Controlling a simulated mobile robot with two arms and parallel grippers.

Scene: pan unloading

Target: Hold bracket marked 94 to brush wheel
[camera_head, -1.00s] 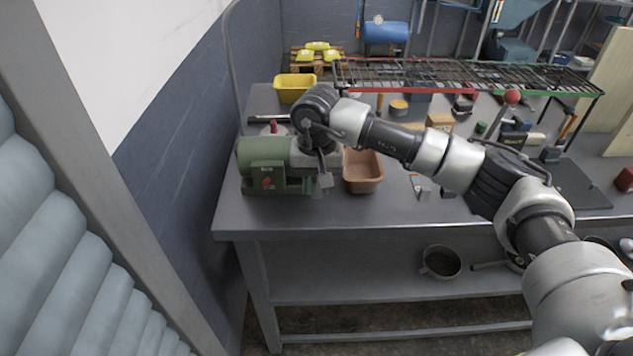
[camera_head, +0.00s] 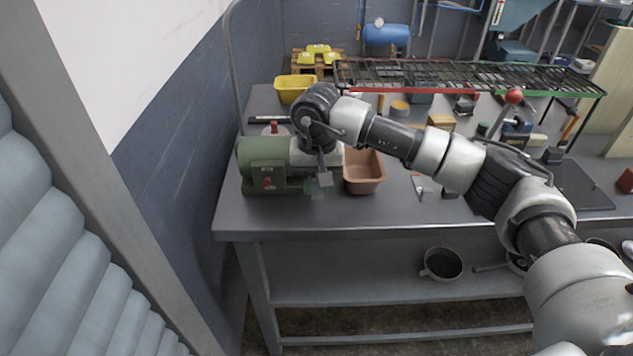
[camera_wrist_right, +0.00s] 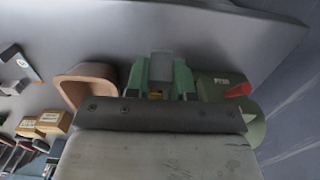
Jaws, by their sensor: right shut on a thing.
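The green bench machine (camera_head: 262,165) stands at the left end of the bench; its green body also shows in the right wrist view (camera_wrist_right: 215,90). My right gripper (camera_head: 319,182) points down at the machine's right end. It is shut on a small grey piece (camera_head: 325,180), which I take for the bracket; no number is legible on it. The brush wheel is hidden behind my wrist and gripper, so I cannot tell whether the piece touches it. In the wrist view, grey and green parts lie just beyond the gripper's dark edge. My left gripper is not in view.
An orange-brown bin (camera_head: 364,178) stands close to the right of my gripper. A yellow bin (camera_head: 294,88) is behind the machine. A wire rack (camera_head: 470,76) spans the bench's back. The bench's front strip (camera_head: 300,222) is clear.

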